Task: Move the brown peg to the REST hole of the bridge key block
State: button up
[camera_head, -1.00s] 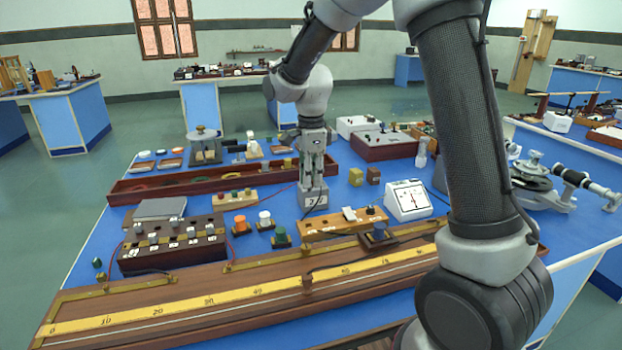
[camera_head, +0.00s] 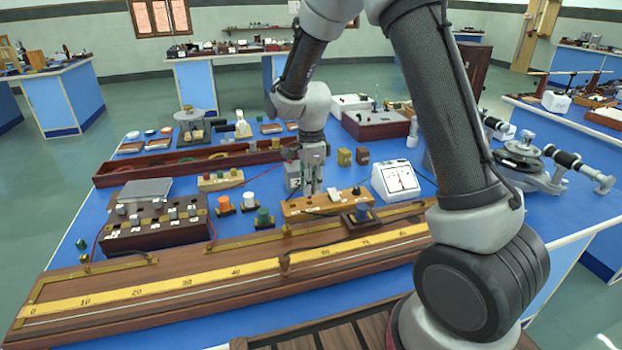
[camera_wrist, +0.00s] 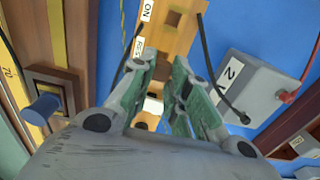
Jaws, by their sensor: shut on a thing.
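The bridge key block (camera_head: 297,207) is a long light-wood block on the blue bench. In the wrist view, the block (camera_wrist: 187,38) carries an ON label (camera_wrist: 147,10) and a partly covered REST label (camera_wrist: 138,47), with a square hole (camera_wrist: 173,18) near ON. My gripper (camera_head: 312,191) points down over the left half of the block, and its fingers also show in the wrist view (camera_wrist: 160,72). It is shut on a small brown piece (camera_wrist: 162,68), seemingly the brown peg, mostly hidden by the fingers. I cannot tell whether the peg touches the block.
A grey box marked 2 (camera_wrist: 262,88) stands just behind the block, with a dark lead beside it. A blue knob on a dark base (camera_head: 362,213) is in front, beside the long scale board (camera_head: 180,287). A white meter (camera_head: 396,180) stands to the right.

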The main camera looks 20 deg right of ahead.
jog(key=shift+f, duration=1.35)
jog(key=o, duration=0.9)
notch_tip(320, 180, up, 12)
jog(key=shift+f, duration=0.1)
